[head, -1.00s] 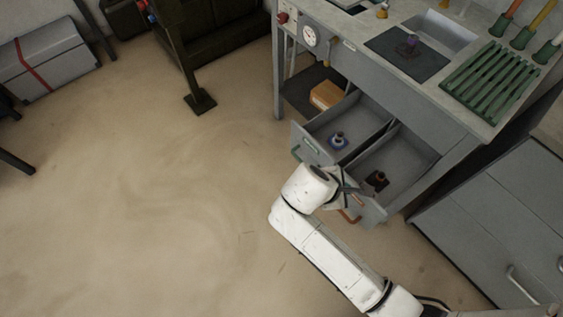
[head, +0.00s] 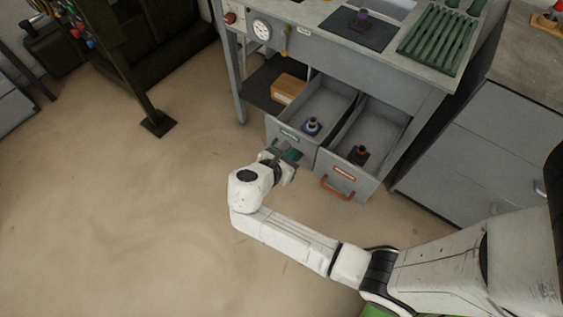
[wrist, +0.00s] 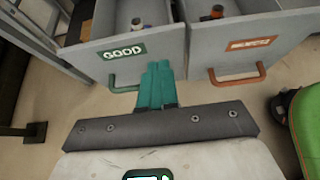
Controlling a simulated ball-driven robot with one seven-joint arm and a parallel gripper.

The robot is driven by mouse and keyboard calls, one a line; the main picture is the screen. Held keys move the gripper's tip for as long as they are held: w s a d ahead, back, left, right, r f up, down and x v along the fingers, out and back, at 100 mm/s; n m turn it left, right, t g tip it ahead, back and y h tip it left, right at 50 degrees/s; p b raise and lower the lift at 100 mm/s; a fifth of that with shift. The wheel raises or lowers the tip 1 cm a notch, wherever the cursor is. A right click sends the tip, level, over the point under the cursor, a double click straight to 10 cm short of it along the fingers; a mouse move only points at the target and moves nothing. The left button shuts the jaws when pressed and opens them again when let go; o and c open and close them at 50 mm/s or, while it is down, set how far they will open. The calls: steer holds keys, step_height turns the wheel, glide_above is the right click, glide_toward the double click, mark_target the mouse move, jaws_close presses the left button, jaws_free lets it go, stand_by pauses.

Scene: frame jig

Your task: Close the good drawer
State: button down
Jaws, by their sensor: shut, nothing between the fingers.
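The good drawer (head: 276,129) stands pulled out under the bench, with a green label reading GOOD and a green handle. Its front fills the upper left of the wrist view (wrist: 166,44). A small part with a blue base (head: 312,126) stands inside it. My gripper (head: 290,153) is shut and empty, its teal fingers (wrist: 158,80) together. The fingers point at the right part of the good drawer's front, just right of the green handle (wrist: 126,88). I cannot tell whether they touch it. In the head view my gripper partly hides the handle.
A second drawer (head: 350,176) with an orange handle (head: 337,189) is also open, close on the right, holding a dark part (head: 358,154). A grey cabinet (head: 490,140) stands further right. A cardboard box (head: 288,88) sits on the lower shelf.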

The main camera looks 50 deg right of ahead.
mark_target(307, 140)
steer(key=shift+d+f, duration=0.1)
steer(key=shift+d, duration=2.2)
steer(key=shift+d, duration=0.25)
steer(key=w+d, duration=0.1)
steer(key=d, duration=2.4)
steer(key=shift+d+b, duration=0.3)
